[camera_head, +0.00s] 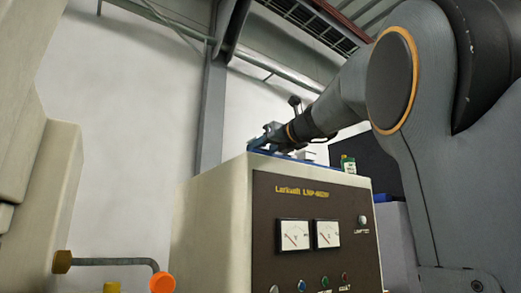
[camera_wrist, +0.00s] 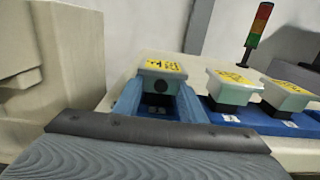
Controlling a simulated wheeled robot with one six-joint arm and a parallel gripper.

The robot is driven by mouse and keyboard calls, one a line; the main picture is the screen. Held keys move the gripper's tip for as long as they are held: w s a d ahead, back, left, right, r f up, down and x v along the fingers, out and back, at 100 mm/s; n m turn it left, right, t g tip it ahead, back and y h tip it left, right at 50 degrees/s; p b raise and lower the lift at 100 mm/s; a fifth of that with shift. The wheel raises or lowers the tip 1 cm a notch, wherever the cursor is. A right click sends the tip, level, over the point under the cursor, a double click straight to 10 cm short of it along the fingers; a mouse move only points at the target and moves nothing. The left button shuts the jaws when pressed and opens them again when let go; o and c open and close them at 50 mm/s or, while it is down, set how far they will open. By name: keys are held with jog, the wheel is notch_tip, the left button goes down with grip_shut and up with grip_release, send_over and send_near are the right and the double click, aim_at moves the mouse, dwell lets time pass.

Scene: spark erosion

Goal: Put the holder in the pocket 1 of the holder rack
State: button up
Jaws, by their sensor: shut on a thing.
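My gripper (camera_wrist: 160,104) is shut on the holder (camera_wrist: 163,68), a pale green-grey block with a yellow label on top and a dark round spot on its near side. The blue fingers reach along both its sides. The blue holder rack (camera_wrist: 255,123) runs to the right, with white tags on its front edge. The holder is at the rack's left end; its underside is hidden, so I cannot tell whether it is seated. In the head view my gripper (camera_head: 268,137) is small, above the cabinet top, near the rack's blue edge (camera_head: 290,158).
Two similar holders stand in the rack to the right, a nearer one (camera_wrist: 235,85) and one farther right (camera_wrist: 288,94). A red, yellow and green signal light (camera_wrist: 259,25) stands behind. The rack is on a beige cabinet (camera_head: 215,225) with dial gauges. A beige machine body (camera_wrist: 70,60) rises at left.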

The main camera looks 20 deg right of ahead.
jog(key=o, duration=1.4)
jog(key=shift+f, duration=0.1)
jog(key=shift+s, duration=0.15)
jog(key=s+b, duration=0.1)
jog(key=s, duration=0.2)
jog(key=s+d+b, duration=0.1)
jog(key=s, duration=0.3)
jog(key=s+d+b, duration=0.1)
jog(key=s, duration=0.3)
jog(key=shift+s+d+b, duration=0.1)
jog(key=shift+s+b, duration=0.15)
jog(key=shift+b, duration=0.1)
